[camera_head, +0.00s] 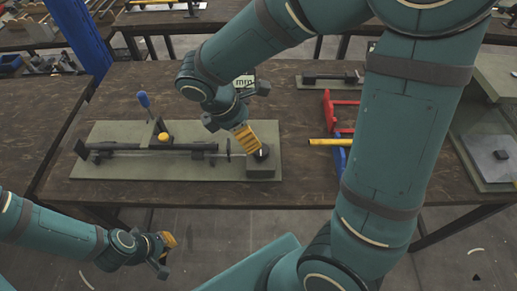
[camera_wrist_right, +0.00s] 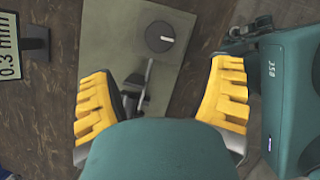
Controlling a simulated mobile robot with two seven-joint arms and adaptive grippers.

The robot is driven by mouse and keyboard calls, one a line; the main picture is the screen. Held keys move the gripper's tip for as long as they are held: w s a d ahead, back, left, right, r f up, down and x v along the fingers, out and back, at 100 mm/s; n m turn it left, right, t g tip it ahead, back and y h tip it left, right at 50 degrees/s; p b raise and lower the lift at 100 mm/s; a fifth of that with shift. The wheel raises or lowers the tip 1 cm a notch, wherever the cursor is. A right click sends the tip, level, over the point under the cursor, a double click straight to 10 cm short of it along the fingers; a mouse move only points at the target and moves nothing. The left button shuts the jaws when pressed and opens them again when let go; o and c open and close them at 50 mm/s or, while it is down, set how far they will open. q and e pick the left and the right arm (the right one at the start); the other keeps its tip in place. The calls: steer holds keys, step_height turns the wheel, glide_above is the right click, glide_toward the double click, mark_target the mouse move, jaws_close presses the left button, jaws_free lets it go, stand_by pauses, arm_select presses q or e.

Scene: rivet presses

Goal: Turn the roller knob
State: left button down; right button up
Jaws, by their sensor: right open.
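The press has a green baseplate (camera_head: 110,180), a dark bar and a blue-handled lever (camera_head: 144,101). A sign (camera_wrist_right: 12,50) stands behind. Red and blue holders (camera_head: 340,112) with a yellow bar are to the right. The front wooden strip is clear.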

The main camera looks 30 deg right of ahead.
mark_target(261, 153)
steer(key=b+x, duration=0.3)
steer(key=x, duration=0.8)
steer(key=shift+a, duration=0.1)
steer(key=c, duration=1.2)
